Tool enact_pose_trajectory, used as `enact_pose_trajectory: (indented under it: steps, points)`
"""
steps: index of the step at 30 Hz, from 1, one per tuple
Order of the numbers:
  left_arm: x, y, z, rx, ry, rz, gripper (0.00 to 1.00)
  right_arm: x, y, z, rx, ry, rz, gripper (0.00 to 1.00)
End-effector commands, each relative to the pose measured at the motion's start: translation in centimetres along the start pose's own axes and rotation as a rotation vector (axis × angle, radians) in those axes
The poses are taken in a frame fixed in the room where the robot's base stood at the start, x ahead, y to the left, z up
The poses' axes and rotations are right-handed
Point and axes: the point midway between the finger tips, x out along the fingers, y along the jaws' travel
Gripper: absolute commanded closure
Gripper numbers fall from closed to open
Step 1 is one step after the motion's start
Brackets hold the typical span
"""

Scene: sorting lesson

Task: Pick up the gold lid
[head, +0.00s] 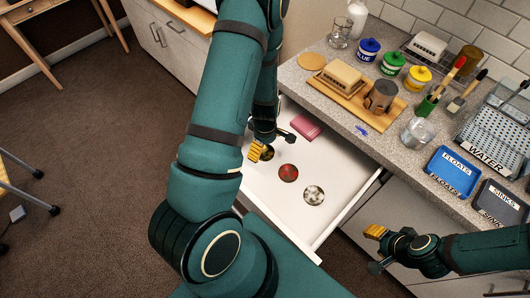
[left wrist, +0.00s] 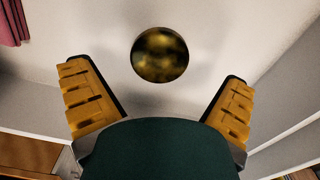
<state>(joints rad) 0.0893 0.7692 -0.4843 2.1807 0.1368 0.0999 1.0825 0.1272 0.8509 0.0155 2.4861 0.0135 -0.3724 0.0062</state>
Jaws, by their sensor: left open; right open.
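The gold lid (head: 267,153) is a dark, mottled golden disc lying flat on the white floor of the open drawer (head: 264,193). In the head view my left gripper (head: 271,144) partly covers it. In the left wrist view the lid (left wrist: 160,54) shows whole, ahead of and between the two spread yellow-padded fingers of the left gripper (left wrist: 157,76). The left gripper is open and empty, and no contact with the lid shows. My right gripper (head: 373,248) is open and empty, outside the drawer at its right.
A red lid (head: 288,173) and a pale mottled lid (head: 313,196) lie in the drawer nearer its front. Drawer walls bound the space. The counter (head: 347,121) above holds paint jars, a wooden board and trays.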

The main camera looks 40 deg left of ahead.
Motion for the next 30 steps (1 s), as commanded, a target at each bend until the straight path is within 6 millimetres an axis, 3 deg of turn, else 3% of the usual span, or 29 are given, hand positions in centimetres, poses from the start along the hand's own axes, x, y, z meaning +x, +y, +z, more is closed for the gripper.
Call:
enact_pose_trajectory:
  steps: [6, 15, 20, 21, 30]
  points:
    - [3.0, -0.1, 0.0, 0.000, 0.000, -0.001, 0.00, 0.6, 0.2, 0.3, -0.002, -0.006, -0.001, 0.53]
    - [3.2, 0.0, 0.0, 0.001, 0.000, 0.001, 0.00, 0.6, 0.2, 0.3, -0.002, -0.006, -0.001, 0.53]
    - [3.2, 0.0, 0.0, 0.001, 0.000, 0.001, 0.56, 0.6, 0.2, 0.3, -0.002, -0.006, -0.001, 0.53]
    - [3.2, 0.0, 0.0, 0.001, 0.000, 0.001, 0.60, 0.6, 0.2, 0.3, -0.002, -0.006, -0.001, 0.53]
    - [3.2, 0.0, 0.0, 0.001, 0.000, 0.000, 0.60, 0.6, 0.2, 0.3, -0.002, -0.006, -0.001, 0.53]
